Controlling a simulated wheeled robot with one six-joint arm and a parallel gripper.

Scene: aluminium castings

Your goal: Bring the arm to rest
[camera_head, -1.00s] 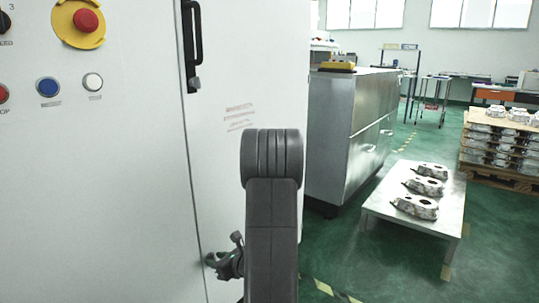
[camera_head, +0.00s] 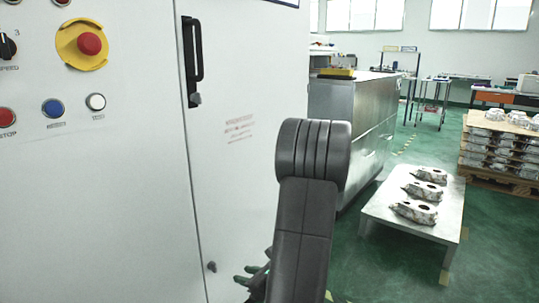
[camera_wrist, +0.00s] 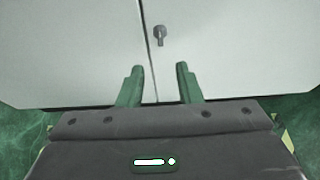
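My gripper (camera_wrist: 158,82) shows in the wrist view with its two fingers apart and nothing between them. It faces the lower part of a white cabinet (camera_wrist: 75,50), near the seam between its two panels. In the head view my arm rises at the middle right. My gripper is low beside it, in front of the cabinet (camera_head: 150,190), partly hidden by the arm.
The cabinet has a black handle (camera_head: 192,60) and a red emergency button (camera_head: 90,43). A low table (camera_head: 385,215) holds three castings (camera_head: 414,212). A metal cabinet (camera_head: 345,105) stands behind my arm. A pallet (camera_head: 490,172) carries stacked castings. Green floor is free between them.

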